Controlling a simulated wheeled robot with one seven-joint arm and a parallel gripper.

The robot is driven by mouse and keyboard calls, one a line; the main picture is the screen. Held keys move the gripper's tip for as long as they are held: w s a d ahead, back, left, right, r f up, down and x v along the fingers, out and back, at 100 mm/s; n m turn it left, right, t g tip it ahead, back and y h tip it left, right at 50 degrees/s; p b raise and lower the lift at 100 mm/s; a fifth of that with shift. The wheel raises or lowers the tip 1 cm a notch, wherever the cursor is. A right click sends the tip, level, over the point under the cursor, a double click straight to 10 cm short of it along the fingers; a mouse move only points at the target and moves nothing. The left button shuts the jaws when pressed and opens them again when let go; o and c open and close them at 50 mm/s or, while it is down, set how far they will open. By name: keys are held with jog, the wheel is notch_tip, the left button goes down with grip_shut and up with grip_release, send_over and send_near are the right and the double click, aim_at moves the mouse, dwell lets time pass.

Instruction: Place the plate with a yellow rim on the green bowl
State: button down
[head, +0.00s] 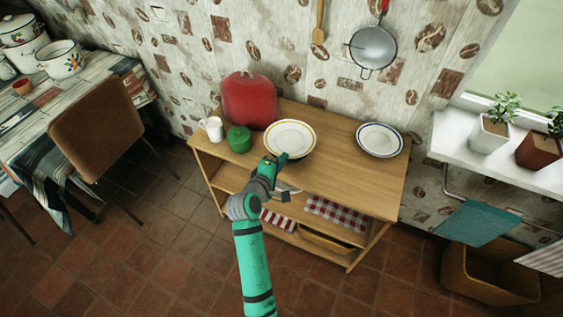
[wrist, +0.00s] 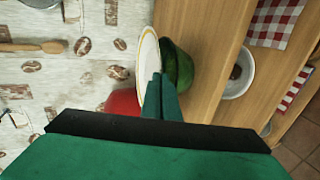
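The white plate with a yellow rim (head: 290,136) is above the wooden top, close to level, and shows nearly edge-on in the wrist view (wrist: 148,58). I cannot tell whether plate and bowl touch. My gripper (head: 279,160) is at the plate's near edge. In the wrist view its fingers (wrist: 160,80) are close together, shut on the plate's rim; the exact contact is hidden.
A small green pot (head: 238,140), a white mug (head: 212,128) and a red container (head: 250,99) stand left of the plate. A blue-rimmed plate (head: 380,139) lies to the right on the wooden shelf unit (head: 350,180). The front right of its top is clear.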

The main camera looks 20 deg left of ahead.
jog(key=shift+s+a+f, duration=0.15)
jog(key=shift+f, duration=0.45)
jog(key=shift+d, duration=0.4)
jog(key=shift+f, duration=0.15)
jog(key=shift+a+f, duration=0.2)
jog(key=shift+f, duration=0.15)
jog(key=c, duration=2)
grip_release()
jog(key=shift+f, duration=0.1)
jog(key=shift+c, duration=0.2)
